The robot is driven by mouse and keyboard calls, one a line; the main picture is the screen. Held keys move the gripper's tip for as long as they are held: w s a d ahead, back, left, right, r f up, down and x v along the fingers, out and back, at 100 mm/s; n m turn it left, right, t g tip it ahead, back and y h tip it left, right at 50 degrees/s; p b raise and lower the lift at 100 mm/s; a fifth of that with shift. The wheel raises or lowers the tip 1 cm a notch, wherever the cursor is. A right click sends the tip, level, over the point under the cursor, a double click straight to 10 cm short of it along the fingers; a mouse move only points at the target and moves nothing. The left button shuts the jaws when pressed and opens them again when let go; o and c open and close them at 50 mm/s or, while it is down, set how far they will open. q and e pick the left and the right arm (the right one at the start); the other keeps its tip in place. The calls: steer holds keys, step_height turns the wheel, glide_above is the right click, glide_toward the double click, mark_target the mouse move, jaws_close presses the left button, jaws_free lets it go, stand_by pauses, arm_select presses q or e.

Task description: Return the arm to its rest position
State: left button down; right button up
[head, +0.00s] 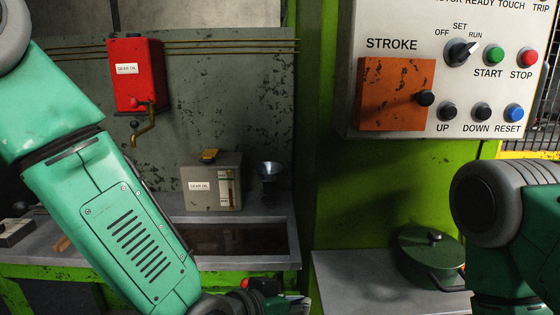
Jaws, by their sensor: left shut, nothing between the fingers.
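My left arm (110,210) comes in from the upper left and slopes down to the bottom middle. My left gripper (290,302) is partly cut off by the bottom edge, in front of the workbench's front edge. It is shut and empty. My right arm (510,220) shows at the right edge, bent downward. Its gripper is out of the picture.
A control panel (390,28) with a selector knob, several buttons and an orange STROKE box (397,95) hangs upper right. A lidded green pot (428,258) stands on a grey shelf (345,285). A red gear oil tank (135,72) and a grey gear oil box (213,182) are behind.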

arm_select(q)
steer(key=s+a+f+n+g+y, duration=0.25)
steer(key=s+a+f, duration=0.25)
steer(key=a+f, duration=0.35)
steer(key=s+a+f+n+g+y, duration=0.1)
steer(key=s+a+f+y, duration=0.3)
steer(key=a+f, duration=0.5)
steer(key=s+a+f+n+g+y, duration=0.1)
steer(key=s+a+f+g, duration=0.1)
steer(key=s+a+f, duration=0.2)
steer(key=s+a+f+n+g+y, duration=0.1)
steer(key=s+a+f, duration=0.3)
steer(key=s+a, duration=0.5)
steer(key=shift+s+a+f+g, duration=0.2)
steer(key=shift+s+g, duration=0.15)
steer(key=shift+s, duration=0.85)
steer(key=shift+a+f, duration=0.1)
steer(key=shift+a, duration=0.1)
steer(key=shift+w+a, duration=0.1)
steer(key=shift+w, duration=0.05)
steer(key=shift+d, duration=0.25)
